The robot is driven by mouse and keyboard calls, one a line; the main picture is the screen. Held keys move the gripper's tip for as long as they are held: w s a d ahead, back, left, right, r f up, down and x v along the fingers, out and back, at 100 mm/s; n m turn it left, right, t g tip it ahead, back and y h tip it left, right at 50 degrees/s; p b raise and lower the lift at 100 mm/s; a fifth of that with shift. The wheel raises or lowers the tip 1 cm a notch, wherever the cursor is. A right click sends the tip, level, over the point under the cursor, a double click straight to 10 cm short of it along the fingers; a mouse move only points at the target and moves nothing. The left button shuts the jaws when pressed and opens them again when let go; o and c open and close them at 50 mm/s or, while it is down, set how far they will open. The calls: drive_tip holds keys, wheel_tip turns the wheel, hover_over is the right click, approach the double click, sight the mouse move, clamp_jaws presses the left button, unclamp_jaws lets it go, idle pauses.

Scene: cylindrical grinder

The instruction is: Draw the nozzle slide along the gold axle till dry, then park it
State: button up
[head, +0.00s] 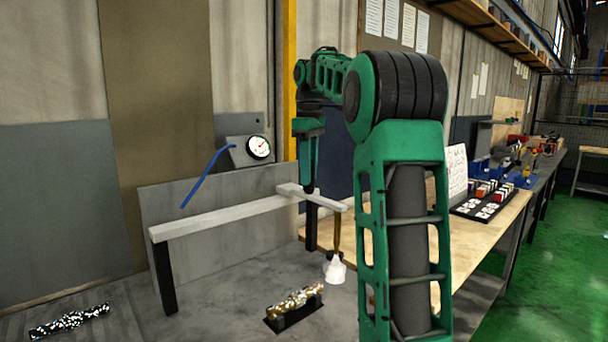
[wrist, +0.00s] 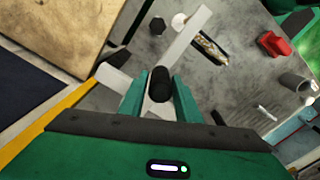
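A gold axle (head: 294,300), dark and speckled in places, lies in a low black holder on the grey bench; it also shows in the wrist view (wrist: 208,46). The nozzle slide (head: 322,199) is a pale cross bar on a long pale rail (head: 215,217). A white nozzle (head: 335,270) hangs from its front end, above and right of the axle. My gripper (head: 309,180) reaches down onto the slide. In the wrist view my fingers (wrist: 160,88) straddle the slide's black knob (wrist: 161,80) and appear shut on it; any thin gap is hard to see.
A gauge (head: 259,147) and blue hose (head: 205,176) stand behind the rail. A speckled dark shaft (head: 69,321) lies at the bench's left front. The wrist view shows a red object (wrist: 273,43) and a grey cylinder (wrist: 288,87). A wooden table (head: 465,245) stands to the right.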

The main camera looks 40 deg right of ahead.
drive_tip(key=shift+o, duration=0.9)
wheel_tip(320, 180, up, 11)
drive_tip(key=shift+w+f, duration=0.15)
drive_tip(key=shift+a, duration=0.15)
